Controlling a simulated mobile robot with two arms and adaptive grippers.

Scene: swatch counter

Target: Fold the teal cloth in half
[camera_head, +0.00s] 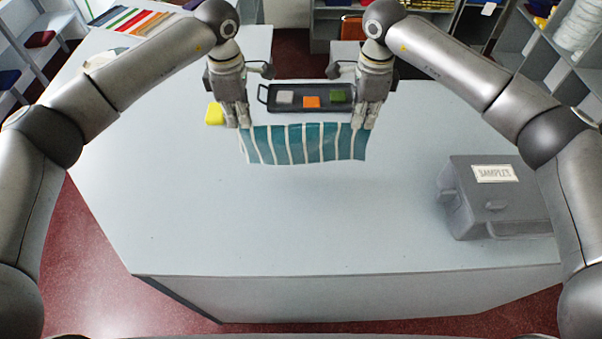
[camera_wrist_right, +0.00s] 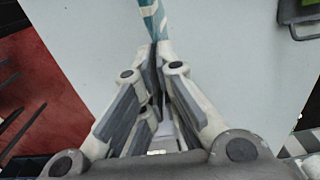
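The teal cloth (camera_head: 305,143) has pale stripes and hangs between my two grippers above the pale counter, its top edge stretched nearly level. My left gripper (camera_head: 243,126) is shut on the cloth's upper left corner. My right gripper (camera_head: 360,126) is shut on its upper right corner. In the right wrist view the fingertips (camera_wrist_right: 157,45) are together on a narrow strip of the cloth (camera_wrist_right: 152,18). Whether the lower edge touches the counter is hard to tell.
A dark tray (camera_head: 268,104) with grey, orange and green blocks lies behind the cloth. A yellow block (camera_head: 214,114) is beside my left gripper. A grey box labelled SAMPLES (camera_head: 470,215) stands at the right. The counter's front and middle (camera_head: 300,225) are clear.

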